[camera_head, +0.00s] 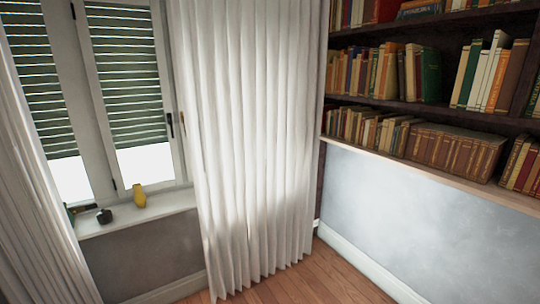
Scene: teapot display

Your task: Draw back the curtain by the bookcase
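The white pleated curtain (250,150) by the bookcase hangs from above the top of the head view down to near the floor. Its left edge covers the right side of the window (122,75). Its right edge hangs beside the dark bookcase (433,114), which holds rows of books. Neither of my grippers shows in the head view.
A second white curtain (35,205) hangs at the left. The window sill (165,204) holds a yellow vase (139,196) and a small dark object (104,216). The wooden floor (325,278) is clear where it shows. A grey wall (410,205) stands below the shelves.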

